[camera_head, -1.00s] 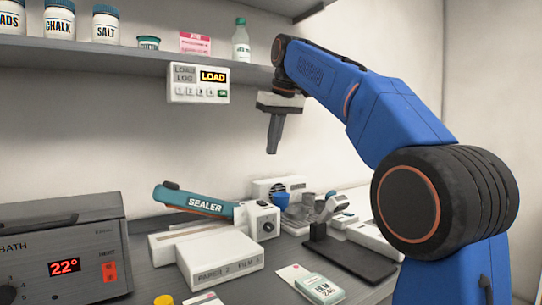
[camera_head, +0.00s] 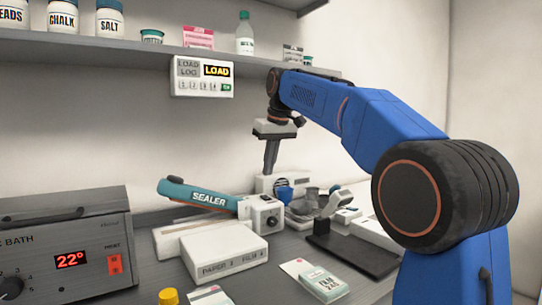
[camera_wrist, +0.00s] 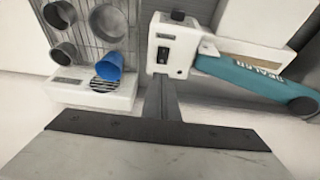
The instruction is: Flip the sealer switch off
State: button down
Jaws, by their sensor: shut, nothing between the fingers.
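The sealer (camera_head: 208,199) has a teal arm marked SEALER and a white control box (camera_head: 262,214) at its right end, with a round dial on the front. In the wrist view, the control box (camera_wrist: 174,50) shows a dark switch (camera_wrist: 162,54) on its face, and the teal arm (camera_wrist: 255,78) runs off to the right. Whether the switch is on or off cannot be told. My gripper (camera_head: 268,173) is shut and empty, pointing down above and behind the control box. In the wrist view, my gripper (camera_wrist: 160,82) has its tips just below the switch in the picture; contact is unclear.
A bath unit (camera_head: 66,255) stands at left. A white carton (camera_head: 224,252) lies in front of the sealer. A white device with a blue cup (camera_wrist: 109,67) stands close beside the control box. A shelf (camera_head: 150,58) with jars and a hanging display (camera_head: 203,77) is overhead.

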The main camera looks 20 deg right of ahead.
aim_at(267, 197)
jog(key=x, duration=0.7)
jog(key=shift+s+d+f, duration=0.1)
jog(key=shift+s+f, duration=0.05)
jog(key=shift+s, duration=0.25)
jog(key=shift+w+f, duration=0.1)
jog(key=shift+f, duration=0.2)
jog(key=shift+s+d+f, duration=0.1)
jog(key=shift+s+d, duration=0.15)
jog(key=shift+s, duration=0.55)
jog(key=v, duration=1.8)
